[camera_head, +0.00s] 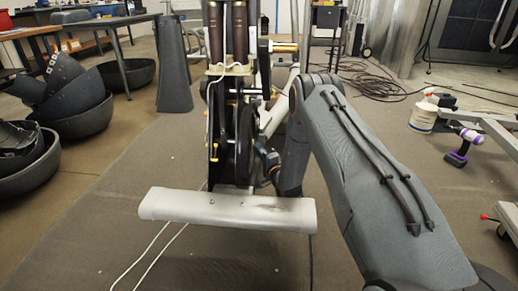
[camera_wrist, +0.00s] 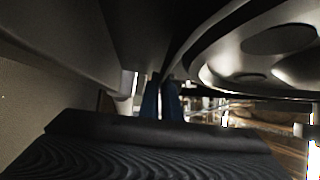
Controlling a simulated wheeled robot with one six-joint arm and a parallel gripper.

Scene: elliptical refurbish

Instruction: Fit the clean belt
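The opened elliptical machine (camera_head: 240,110) stands in the middle of the head view, with a dark round wheel (camera_head: 244,150) low in its frame. My gripper (camera_head: 268,160) is at the right side of this wheel, partly hidden by my arm and the machine. In the wrist view, the blue fingers of my gripper (camera_wrist: 161,98) are close together beneath a large grey disc (camera_wrist: 235,60) with round recesses. Their tips are in shadow, and I cannot tell whether they hold anything. I cannot make out a separate belt in either view.
The machine's white foot bar (camera_head: 228,210) lies across the front, with a pale cable on the mat. Black shell covers (camera_head: 75,100) lie at left. A purple tool (camera_head: 462,148) and white container (camera_head: 424,117) are at right. The front mat is mostly clear.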

